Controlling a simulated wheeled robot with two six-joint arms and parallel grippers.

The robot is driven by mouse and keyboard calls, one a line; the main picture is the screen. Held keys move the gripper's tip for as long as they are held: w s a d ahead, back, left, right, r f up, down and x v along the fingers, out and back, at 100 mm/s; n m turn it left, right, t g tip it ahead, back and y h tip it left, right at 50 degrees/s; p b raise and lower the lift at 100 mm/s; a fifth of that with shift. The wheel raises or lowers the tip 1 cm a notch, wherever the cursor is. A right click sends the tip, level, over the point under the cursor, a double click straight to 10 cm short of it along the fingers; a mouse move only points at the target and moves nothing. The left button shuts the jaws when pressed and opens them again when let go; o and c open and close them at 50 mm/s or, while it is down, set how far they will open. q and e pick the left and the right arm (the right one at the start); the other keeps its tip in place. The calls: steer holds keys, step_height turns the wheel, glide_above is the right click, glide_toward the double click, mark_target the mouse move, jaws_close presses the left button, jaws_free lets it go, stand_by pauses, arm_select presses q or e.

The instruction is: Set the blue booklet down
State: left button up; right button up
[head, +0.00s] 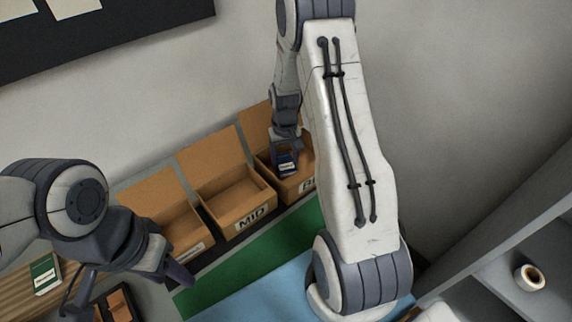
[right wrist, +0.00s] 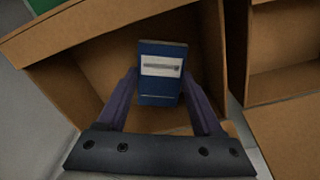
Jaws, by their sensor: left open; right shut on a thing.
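The blue booklet (head: 288,163) has a white label and is held by my right gripper (head: 287,152), at the opening of the right-hand cardboard box (head: 299,187). In the right wrist view the booklet (right wrist: 161,88) sits between the two fingers of my right gripper (right wrist: 160,98), with a cardboard box interior (right wrist: 105,62) around and below it. I cannot tell whether the booklet touches the box floor. My left gripper (head: 172,272) is open and empty at the lower left, in front of the left box.
The middle box (head: 235,196), labelled MID, and the left box (head: 170,225) stand in a row with raised lids. A green booklet (head: 45,274) lies on a wooden surface at the left. A shelf at the right holds a cup (head: 529,278). Green and blue mats lie in front.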

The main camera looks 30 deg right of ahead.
mark_target(286, 163)
step_height(286, 163, down, 3)
steer(key=shift+f, duration=0.1)
steer(key=shift+s, duration=0.1)
steer(key=shift+f, duration=0.2)
steer(key=o, duration=1.4)
steer(key=shift+r, duration=0.1)
